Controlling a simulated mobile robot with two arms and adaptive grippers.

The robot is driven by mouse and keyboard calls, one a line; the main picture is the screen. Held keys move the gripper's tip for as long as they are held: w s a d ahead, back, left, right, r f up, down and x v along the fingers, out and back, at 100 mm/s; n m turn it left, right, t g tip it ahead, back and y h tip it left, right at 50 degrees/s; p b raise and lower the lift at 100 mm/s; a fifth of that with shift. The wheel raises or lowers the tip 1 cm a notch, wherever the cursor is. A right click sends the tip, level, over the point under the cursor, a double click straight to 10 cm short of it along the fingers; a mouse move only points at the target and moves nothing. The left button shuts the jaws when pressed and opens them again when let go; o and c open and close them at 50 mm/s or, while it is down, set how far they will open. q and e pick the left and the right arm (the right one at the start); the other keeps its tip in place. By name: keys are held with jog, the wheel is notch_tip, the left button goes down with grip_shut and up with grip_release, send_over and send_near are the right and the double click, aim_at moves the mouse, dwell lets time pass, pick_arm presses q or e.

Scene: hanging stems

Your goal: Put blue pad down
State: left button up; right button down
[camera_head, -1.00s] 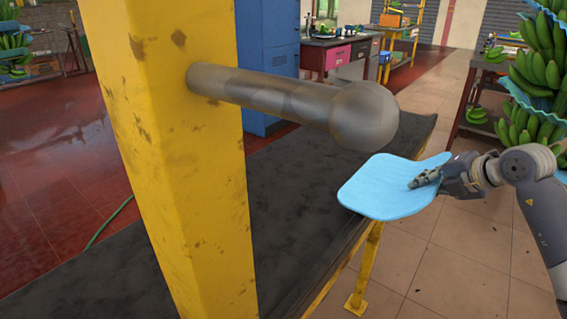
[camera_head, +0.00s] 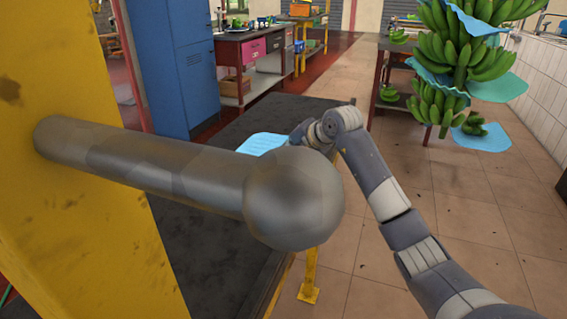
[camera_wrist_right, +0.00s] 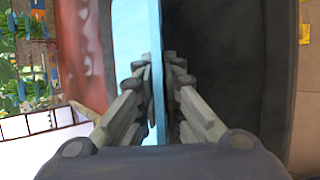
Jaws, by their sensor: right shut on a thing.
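The blue pad (camera_head: 262,144) is a thin light-blue sheet over the dark-topped table (camera_head: 285,112), partly hidden behind the grey bar's round end. I cannot tell whether it touches the table. In the right wrist view the pad (camera_wrist_right: 137,40) shows edge-on as a blue strip between the fingers. My right gripper (camera_wrist_right: 159,75) is shut on it, one finger on each side. In the head view the fingers are mostly hidden behind the bar's end. My left gripper is not in view.
A thick grey bar with a round end (camera_head: 294,198) juts from the yellow post (camera_head: 70,240) in the foreground, above the table. A banana stem with blue pads (camera_head: 462,50) hangs at right. The table's visible dark top is clear around the pad.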

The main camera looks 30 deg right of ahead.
jog(key=shift+w+a, duration=0.2)
jog(key=shift+w, duration=0.1)
jog(key=shift+f, duration=0.25)
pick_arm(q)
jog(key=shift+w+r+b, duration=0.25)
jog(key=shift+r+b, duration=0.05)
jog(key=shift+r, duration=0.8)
pick_arm(e)
jog(key=shift+f, duration=1.5)
jog(key=shift+f, duration=0.15)
jog(key=c, duration=1.8)
grip_release()
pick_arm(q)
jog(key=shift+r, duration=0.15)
pick_arm(e)
jog(key=shift+o, duration=0.2)
